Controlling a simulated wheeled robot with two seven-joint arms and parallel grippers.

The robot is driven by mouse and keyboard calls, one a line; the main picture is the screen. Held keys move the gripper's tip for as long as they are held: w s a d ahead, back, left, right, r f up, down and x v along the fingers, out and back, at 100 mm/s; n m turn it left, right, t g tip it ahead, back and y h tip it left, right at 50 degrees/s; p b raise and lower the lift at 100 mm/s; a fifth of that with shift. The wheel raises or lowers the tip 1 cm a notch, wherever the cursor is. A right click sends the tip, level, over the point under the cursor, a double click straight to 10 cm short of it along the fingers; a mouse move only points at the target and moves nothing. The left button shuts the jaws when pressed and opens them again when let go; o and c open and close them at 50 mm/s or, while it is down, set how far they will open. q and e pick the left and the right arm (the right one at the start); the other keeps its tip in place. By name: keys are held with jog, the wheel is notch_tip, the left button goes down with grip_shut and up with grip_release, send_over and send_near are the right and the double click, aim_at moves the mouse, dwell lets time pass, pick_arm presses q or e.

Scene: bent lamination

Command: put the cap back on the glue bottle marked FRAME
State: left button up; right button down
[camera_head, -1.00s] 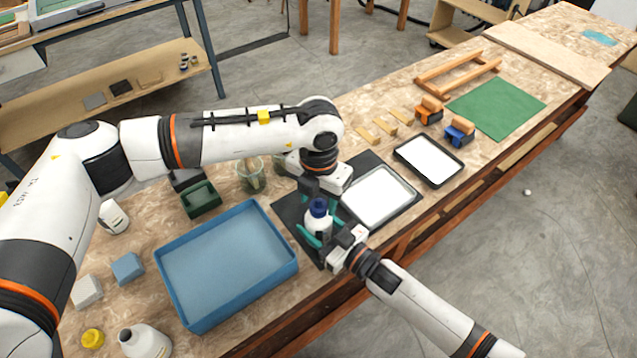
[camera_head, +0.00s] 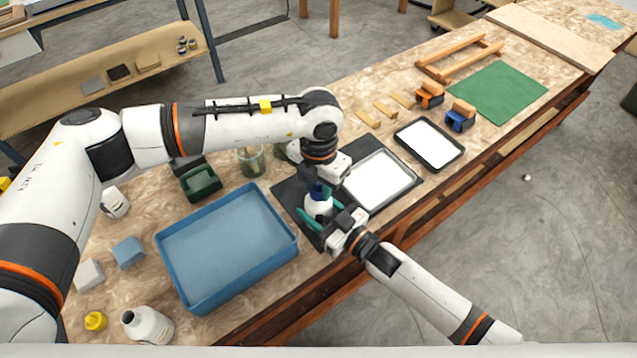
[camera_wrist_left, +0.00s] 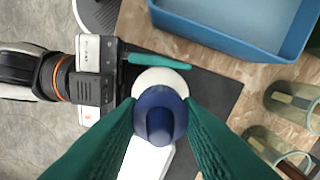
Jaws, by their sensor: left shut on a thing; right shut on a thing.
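A white bottle (camera_head: 318,207) with a blue cap (camera_head: 318,190) at its top stands on the dark mat (camera_head: 288,192). My left gripper (camera_head: 319,186) comes from above and is shut on the blue cap. In the left wrist view the cap (camera_wrist_left: 160,116) sits between the green fingers, over the white bottle (camera_wrist_left: 161,77). My right gripper (camera_head: 322,218) is shut around the bottle's body from the front right. The cap hides the bottle's neck, so I cannot tell whether it is seated. No FRAME marking is readable.
A blue tray (camera_head: 226,292) stands left of the mat. Another white bottle (camera_head: 148,325), open-necked, stands at front left beside a yellow cap (camera_head: 95,321). A white-topped panel (camera_head: 378,180) lies right of the grippers. Glass jars (camera_head: 250,160) stand behind the tray.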

pick_arm(q)
jog(key=m, duration=1)
jog(key=shift+m, duration=0.3)
jog(key=o, duration=1.2)
jog(key=shift+c, duration=0.2)
jog(key=shift+r, duration=0.1)
notch_tip(320, 180, up, 12)
pick_arm(e)
jog(key=shift+c, duration=2.4)
grip_release()
